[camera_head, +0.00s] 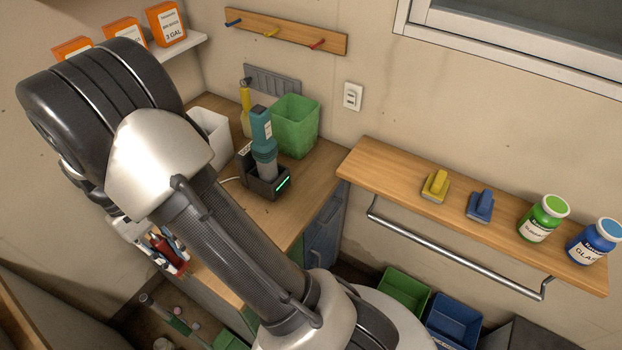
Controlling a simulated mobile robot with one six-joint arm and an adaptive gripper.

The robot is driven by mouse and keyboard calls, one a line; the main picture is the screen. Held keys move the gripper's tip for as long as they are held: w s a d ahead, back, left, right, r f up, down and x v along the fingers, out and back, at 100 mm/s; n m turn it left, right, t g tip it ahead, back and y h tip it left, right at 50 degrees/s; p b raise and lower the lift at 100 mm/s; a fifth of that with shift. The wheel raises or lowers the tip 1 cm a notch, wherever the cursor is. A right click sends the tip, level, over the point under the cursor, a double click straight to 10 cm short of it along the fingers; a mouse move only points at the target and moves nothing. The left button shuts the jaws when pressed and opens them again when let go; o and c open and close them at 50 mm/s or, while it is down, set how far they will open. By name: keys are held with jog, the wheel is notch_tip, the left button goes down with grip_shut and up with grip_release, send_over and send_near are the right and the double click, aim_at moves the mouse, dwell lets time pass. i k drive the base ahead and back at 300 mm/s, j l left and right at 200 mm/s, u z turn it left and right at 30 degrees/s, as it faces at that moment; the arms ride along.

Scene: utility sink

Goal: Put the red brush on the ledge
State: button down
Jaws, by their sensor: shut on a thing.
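The ledge (388,164) is a long wooden shelf on the wall at the right. A yellow brush (436,186) and a blue brush (480,205) stand on it. My gripper (169,252) shows small at the lower left, partly hidden behind my large arm. It is shut on the red brush (163,249), of which only a small red part shows between the fingers. The gripper and red brush are far to the left of the ledge, in front of the wooden counter.
A green-lidded jar (542,222) and a blue-lidded jar (592,243) stand on the ledge's right part. Its left part is bare. A metal rail (450,254) runs below. A teal bottle-shaped device (263,140) and a green bin (296,126) stand on the counter (322,160).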

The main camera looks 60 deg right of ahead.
aim_at(375, 162)
jog(key=j+z, duration=0.15)
jog(key=z, duration=0.3)
jog(key=k+j+z, duration=0.1)
jog(key=z, duration=0.35)
jog(key=j+z, duration=0.1)
jog(key=z, duration=0.35)
jog(key=k, duration=0.05)
